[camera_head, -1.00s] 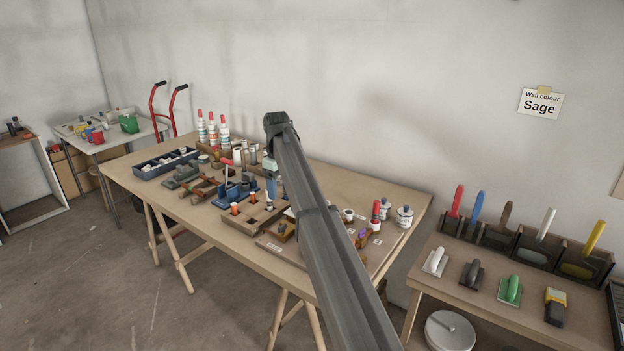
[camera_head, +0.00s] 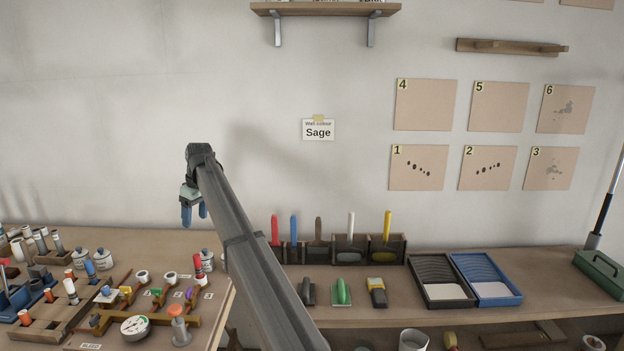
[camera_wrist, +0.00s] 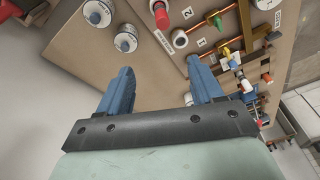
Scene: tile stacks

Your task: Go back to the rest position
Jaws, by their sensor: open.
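My gripper (camera_head: 194,214) hangs in the air at the end of my raised grey arm, in front of the pale wall and above the right end of the left workbench (camera_head: 195,240). Its blue fingers point down. In the wrist view my gripper (camera_wrist: 156,85) shows two blue fingers spread apart with nothing between them. Below them lie the bench top and a board with copper pipes and coloured valves (camera_wrist: 236,25). The gripper touches nothing.
White lidded jars (camera_head: 103,259), a pressure gauge (camera_head: 135,327) and a red-capped bottle (camera_head: 198,264) stand on the left bench. The right bench holds coloured-handled tools, a black tray (camera_head: 435,280) and a blue tray (camera_head: 487,279). A shelf (camera_head: 325,10) hangs above. Air around the gripper is clear.

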